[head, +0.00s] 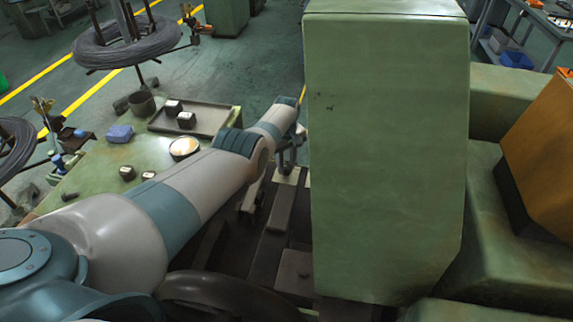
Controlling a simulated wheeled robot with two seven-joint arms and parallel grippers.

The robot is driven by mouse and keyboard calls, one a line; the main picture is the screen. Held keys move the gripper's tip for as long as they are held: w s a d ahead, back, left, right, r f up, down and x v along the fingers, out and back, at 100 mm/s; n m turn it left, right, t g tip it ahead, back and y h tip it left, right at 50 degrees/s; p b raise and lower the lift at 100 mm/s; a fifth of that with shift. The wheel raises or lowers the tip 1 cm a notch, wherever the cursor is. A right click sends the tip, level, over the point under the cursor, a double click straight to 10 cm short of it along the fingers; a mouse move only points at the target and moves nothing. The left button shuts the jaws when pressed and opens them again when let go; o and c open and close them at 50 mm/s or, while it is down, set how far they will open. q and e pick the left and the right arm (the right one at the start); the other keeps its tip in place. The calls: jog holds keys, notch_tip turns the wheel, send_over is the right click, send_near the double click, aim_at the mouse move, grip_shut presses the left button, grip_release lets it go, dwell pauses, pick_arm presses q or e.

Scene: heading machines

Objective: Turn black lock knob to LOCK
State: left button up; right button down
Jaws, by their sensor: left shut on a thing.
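My left arm reaches in from the lower left across the green machine. My left gripper (287,163) is at its end, pointing down in the dark gap just left of the tall green housing. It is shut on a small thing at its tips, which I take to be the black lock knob. The knob itself is hidden by the fingers and too small to make out, so its setting cannot be read. My right gripper is not in view.
The tall green housing (388,150) stands close to the right of my left gripper. A tray (205,118) with small dark blocks lies on the green machine top. A blue block (119,133) lies beside it. An orange box (545,155) is at the right. Wire coils (125,35) stand behind.

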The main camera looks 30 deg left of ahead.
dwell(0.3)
pick_arm(q)
jog(key=o, duration=1)
jog(key=shift+o, duration=0.2)
jog(key=shift+r, duration=0.15)
jog(key=shift+r+p, duration=0.55)
notch_tip(320, 180, up, 7)
jog(key=shift+f+p, duration=0.2)
jog(key=shift+p, duration=0.75)
notch_tip(320, 180, up, 10)
jog(key=f+b, duration=0.1)
jog(key=b, duration=0.1)
send_over(286, 166)
jog(key=shift+d+r, duration=0.1)
jog(key=shift+r, duration=0.15)
